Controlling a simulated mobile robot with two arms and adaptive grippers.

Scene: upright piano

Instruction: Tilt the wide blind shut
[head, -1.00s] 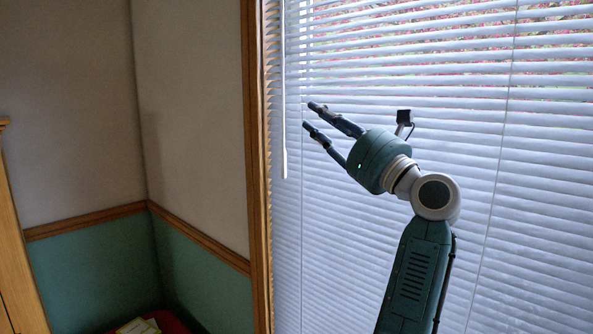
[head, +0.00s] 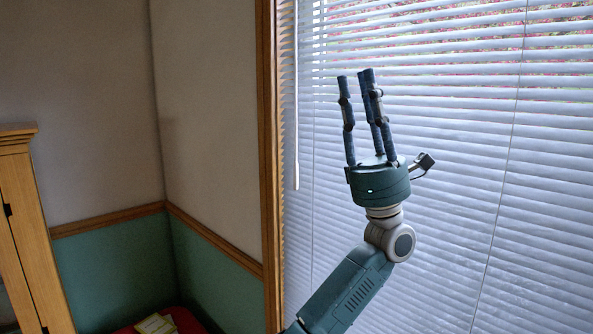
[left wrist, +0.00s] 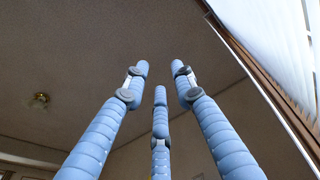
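The wide blind (head: 450,150) covers the window on the right of the head view. Its white slats look partly open, with pink and green showing through near the top. A white wand (head: 296,120) hangs at its left edge, close to the wooden frame. My left gripper (head: 356,76) is in front of the blind, to the right of the wand and apart from it. Its fingers point up, spread and empty. The left wrist view shows the open fingers (left wrist: 158,80) against the ceiling, with the blind (left wrist: 265,35) at upper right. My right gripper is not in view.
The wooden window frame (head: 270,180) runs along the blind's left side. A wooden cabinet (head: 28,220) stands at the far left. A red item (head: 180,318) with a pale book-like thing on it lies low in the corner.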

